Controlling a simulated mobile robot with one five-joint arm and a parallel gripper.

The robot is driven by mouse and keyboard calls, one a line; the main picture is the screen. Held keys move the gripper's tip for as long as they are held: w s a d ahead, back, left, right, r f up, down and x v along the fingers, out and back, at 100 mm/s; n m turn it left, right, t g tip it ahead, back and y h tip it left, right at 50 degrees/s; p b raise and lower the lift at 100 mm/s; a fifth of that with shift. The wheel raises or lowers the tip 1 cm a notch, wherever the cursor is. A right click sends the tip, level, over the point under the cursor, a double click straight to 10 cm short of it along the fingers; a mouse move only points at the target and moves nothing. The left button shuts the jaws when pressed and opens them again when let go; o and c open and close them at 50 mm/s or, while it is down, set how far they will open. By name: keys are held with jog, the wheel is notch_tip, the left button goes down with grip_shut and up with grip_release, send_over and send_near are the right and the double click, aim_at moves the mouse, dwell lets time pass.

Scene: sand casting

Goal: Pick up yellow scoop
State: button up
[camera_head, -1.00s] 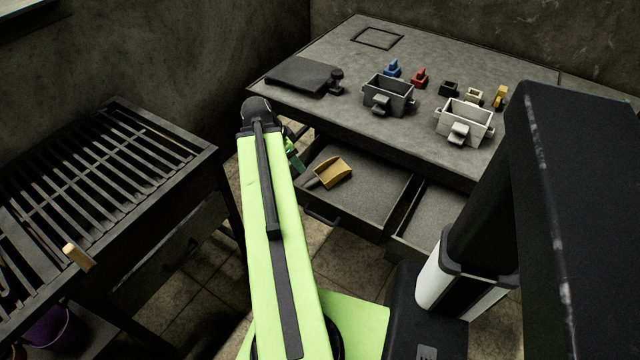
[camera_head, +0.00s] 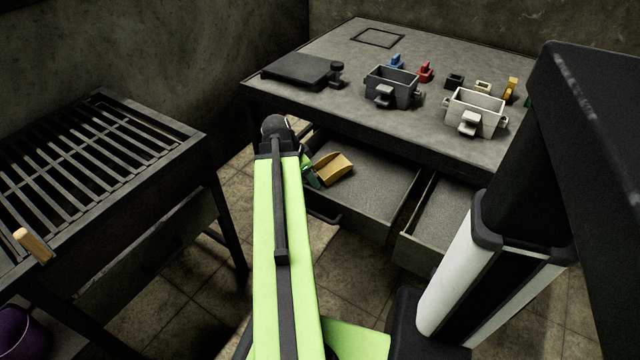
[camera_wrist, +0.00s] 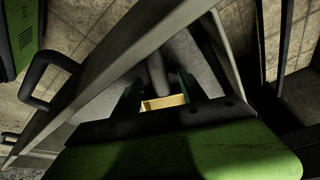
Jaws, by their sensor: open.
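The yellow scoop (camera_head: 335,167) lies in the open left drawer (camera_head: 378,190) under the table, near the drawer's left side. Its handle side is partly hidden by my arm in the head view. My gripper (camera_head: 311,177) is at the scoop's left end, low over the drawer. In the wrist view my gripper (camera_wrist: 160,90) has its two dark green fingers apart. A yellow strip of the scoop (camera_wrist: 165,102) shows between them, partly covered by the gripper body. I cannot tell whether the fingers touch it.
The drawer's front handle (camera_wrist: 48,82) is left in the wrist view. A second open drawer (camera_head: 438,220) is to the right. The table (camera_head: 300,103) above holds a grey box (camera_head: 378,87), a white box (camera_head: 484,105) and small coloured pieces. A slatted grill bench (camera_head: 80,160) stands left.

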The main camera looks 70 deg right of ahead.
grip_shut()
dwell(0.3)
jog(key=shift+p, duration=0.35)
notch_tip(320, 180, up, 18)
jog(key=p, duration=1.7)
jog(key=shift+p, duration=0.4)
jog(key=c, duration=0.8)
grip_release()
grip_shut()
